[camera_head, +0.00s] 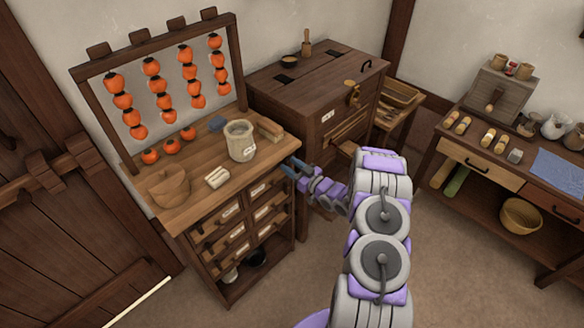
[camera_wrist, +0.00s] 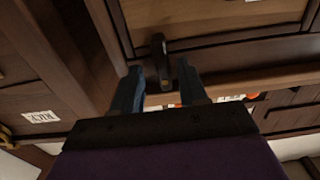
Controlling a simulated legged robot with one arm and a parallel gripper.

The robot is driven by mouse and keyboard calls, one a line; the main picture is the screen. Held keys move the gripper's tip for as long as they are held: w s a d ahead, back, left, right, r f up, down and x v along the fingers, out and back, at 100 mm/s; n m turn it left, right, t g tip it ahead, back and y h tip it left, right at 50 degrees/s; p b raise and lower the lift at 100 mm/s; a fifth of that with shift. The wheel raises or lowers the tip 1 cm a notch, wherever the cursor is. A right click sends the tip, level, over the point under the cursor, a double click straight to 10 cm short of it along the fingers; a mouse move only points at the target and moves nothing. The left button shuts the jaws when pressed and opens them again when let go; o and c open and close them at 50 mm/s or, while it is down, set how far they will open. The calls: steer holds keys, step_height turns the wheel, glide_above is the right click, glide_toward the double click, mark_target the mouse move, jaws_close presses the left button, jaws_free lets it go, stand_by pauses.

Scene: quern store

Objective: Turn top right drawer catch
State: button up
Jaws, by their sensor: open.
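The small drawer cabinet (camera_head: 205,274) stands left of centre in the head view, with two columns of labelled drawers under its wooden top. The top right drawer (camera_head: 262,187) is just left of my gripper (camera_head: 287,168) there. My gripper (camera_wrist: 159,68) is open, with one blue finger on either side of the catch's lower end. I cannot tell whether either finger touches it.
A dark wooden chest (camera_head: 290,88) stands close behind my arm. A side table (camera_head: 480,170) is at right. The floor in front is clear.

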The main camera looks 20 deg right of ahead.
steer(key=shift+w+a+r, duration=0.1)
steer(key=shift+w+a, duration=0.1)
steer(key=shift+a, duration=0.35)
steer(key=shift+d, duration=0.55)
steer(key=c, duration=0.4)
steer(key=shift+a, duration=0.25)
jaws_close()
